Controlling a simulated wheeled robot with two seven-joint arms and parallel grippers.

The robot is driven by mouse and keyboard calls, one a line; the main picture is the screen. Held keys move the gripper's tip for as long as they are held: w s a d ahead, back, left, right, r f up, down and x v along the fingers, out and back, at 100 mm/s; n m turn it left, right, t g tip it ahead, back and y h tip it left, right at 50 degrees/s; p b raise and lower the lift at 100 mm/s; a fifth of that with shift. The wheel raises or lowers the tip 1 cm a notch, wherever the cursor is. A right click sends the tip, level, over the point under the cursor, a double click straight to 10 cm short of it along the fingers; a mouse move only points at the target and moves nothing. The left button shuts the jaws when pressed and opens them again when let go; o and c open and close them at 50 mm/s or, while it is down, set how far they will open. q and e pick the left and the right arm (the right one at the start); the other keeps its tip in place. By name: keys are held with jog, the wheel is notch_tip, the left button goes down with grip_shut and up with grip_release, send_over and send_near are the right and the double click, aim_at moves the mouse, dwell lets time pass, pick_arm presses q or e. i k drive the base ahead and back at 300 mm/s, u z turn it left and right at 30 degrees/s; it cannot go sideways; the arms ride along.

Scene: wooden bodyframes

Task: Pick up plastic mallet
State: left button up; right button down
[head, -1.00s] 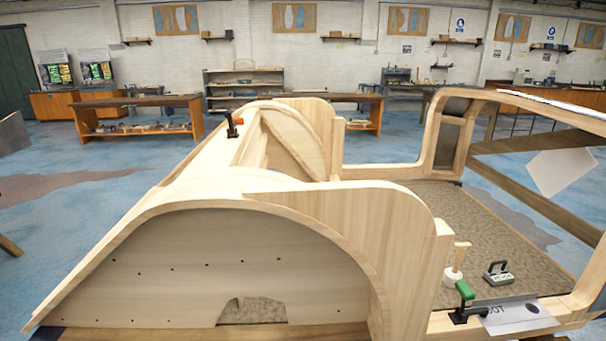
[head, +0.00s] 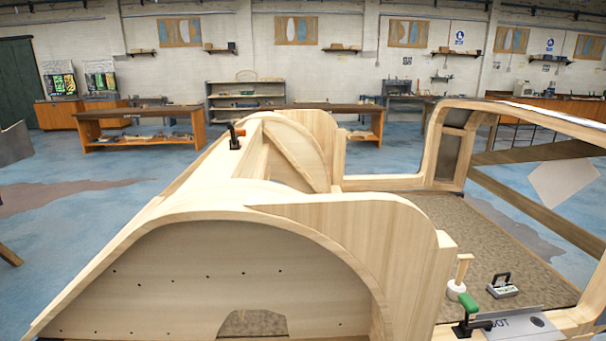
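Neither of my grippers shows in the head view.
A small device with a black handle (head: 503,288) lies right of the mallet. Workbenches (head: 140,113) stand far back across open blue floor.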

aim_at(456, 287)
jog(key=z, duration=2.3)
jog(key=i, duration=1.4)
jog(key=u, duration=0.35)
